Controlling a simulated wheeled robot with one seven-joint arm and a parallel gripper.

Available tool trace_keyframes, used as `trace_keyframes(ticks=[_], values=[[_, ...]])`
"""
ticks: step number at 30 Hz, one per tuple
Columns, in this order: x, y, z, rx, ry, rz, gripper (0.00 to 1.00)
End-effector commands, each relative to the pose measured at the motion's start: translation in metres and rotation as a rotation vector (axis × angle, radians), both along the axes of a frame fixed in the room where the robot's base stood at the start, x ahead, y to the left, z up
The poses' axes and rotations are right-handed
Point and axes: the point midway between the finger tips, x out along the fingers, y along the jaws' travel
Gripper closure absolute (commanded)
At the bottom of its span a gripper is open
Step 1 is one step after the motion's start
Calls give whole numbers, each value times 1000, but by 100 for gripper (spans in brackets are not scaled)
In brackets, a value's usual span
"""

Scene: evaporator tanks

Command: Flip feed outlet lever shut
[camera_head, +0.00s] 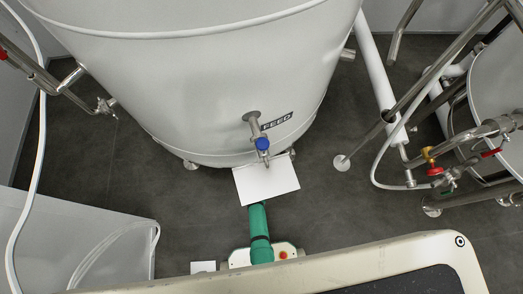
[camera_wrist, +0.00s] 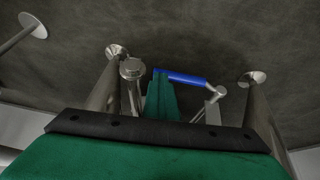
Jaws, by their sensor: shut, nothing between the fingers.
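In the wrist view, the blue lever (camera_wrist: 180,77) lies nearly crosswise, its right end near a thin metal stem (camera_wrist: 217,92). My gripper (camera_wrist: 161,75) shows there as a narrow green wedge with its fingers together, empty. Its tip overlaps the lever's left part; I cannot tell if they touch. In the head view, the FEED tank (camera_head: 210,80) has an outlet pipe with a blue-handled valve (camera_head: 262,143) low on its front. I cannot make out my gripper's fingers in the head view.
A round-topped metal fitting (camera_wrist: 132,70) stands left of the fingers. Metal legs (camera_wrist: 102,92) rise on both sides, with round feet on the dark floor.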

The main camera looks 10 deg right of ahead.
Motion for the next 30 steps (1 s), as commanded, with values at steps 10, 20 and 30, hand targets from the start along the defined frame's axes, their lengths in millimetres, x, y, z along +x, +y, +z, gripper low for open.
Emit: trace_keyframes(ticks=[10,20,30], values=[[0,5,-5,28,3,7,100],[2,4,-5,27,2,6,100],[-2,3,18,28,-4,7,100]])
